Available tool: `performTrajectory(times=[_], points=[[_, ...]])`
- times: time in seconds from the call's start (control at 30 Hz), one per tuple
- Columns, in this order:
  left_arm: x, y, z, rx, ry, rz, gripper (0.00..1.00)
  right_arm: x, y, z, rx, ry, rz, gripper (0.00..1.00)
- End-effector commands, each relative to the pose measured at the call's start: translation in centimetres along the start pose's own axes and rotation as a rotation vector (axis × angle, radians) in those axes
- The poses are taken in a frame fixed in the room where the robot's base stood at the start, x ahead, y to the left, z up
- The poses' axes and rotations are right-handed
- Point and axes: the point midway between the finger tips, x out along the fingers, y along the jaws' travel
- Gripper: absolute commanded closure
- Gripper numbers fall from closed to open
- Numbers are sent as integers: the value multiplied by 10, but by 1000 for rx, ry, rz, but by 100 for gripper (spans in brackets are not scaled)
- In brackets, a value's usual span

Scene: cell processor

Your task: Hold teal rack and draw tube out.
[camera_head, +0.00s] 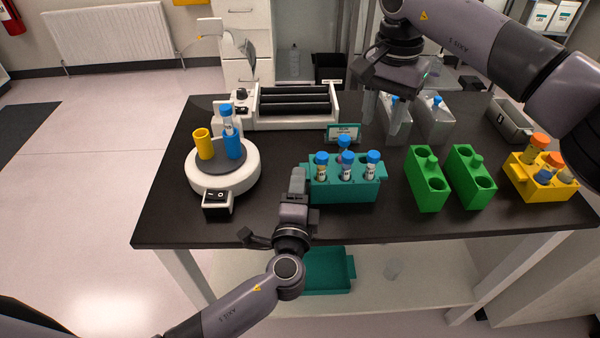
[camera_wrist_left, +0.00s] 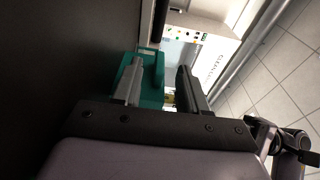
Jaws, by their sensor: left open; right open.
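The teal rack (camera_head: 345,191) stands on the dark tabletop near the front edge. It holds several upright blue-capped tubes, among them one at the left (camera_head: 322,160), one at the back (camera_head: 345,143) and one at the right (camera_head: 373,158). My left gripper (camera_head: 298,180) is open at the left end of the rack. In the left wrist view the teal rack (camera_wrist_left: 152,72) shows between and beyond the open fingers (camera_wrist_left: 160,84); contact cannot be told. My right gripper (camera_head: 383,108) is open and empty, above and behind the rack, in front of the grey holders.
A round white device (camera_head: 222,180) with a yellow and a blue holder stands left. A roller device (camera_head: 292,108) is behind. Two green racks (camera_head: 428,185) (camera_head: 470,180) and a yellow rack (camera_head: 540,187) stand right. Grey holders (camera_head: 434,122) are at the back. A teal tray (camera_head: 328,272) sits below.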

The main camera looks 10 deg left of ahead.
Motion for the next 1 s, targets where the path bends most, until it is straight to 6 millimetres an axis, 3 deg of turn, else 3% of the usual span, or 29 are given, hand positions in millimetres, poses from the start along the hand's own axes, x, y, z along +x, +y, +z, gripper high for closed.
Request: performTrajectory(times=[0.1, 0.3, 0.7, 0.77, 0.83, 0.93, 0.97, 1.0], points=[[20, -1, 0, 1, -2, 0, 57, 0, 0, 0, 0, 0, 0, 57], [39, 0, 0, -1, 0, 1, 57, 0, 0, 0, 0, 0, 0, 57], [45, 0, 0, -1, 0, 1, 57, 0, 0, 0, 0, 0, 0, 57], [45, 0, 0, -1, 0, 1, 74, 0, 0, 0, 0, 0, 0, 57], [45, 0, 0, -1, 0, 1, 96, 0, 0, 0, 0, 0, 0, 57], [45, 0, 0, -1, 0, 1, 100, 0, 0, 0, 0, 0, 0, 57], [45, 0, 0, -1, 0, 1, 90, 0, 0, 0, 0, 0, 0, 57], [45, 0, 0, -1, 0, 1, 100, 0, 0, 0, 0, 0, 0, 57]])
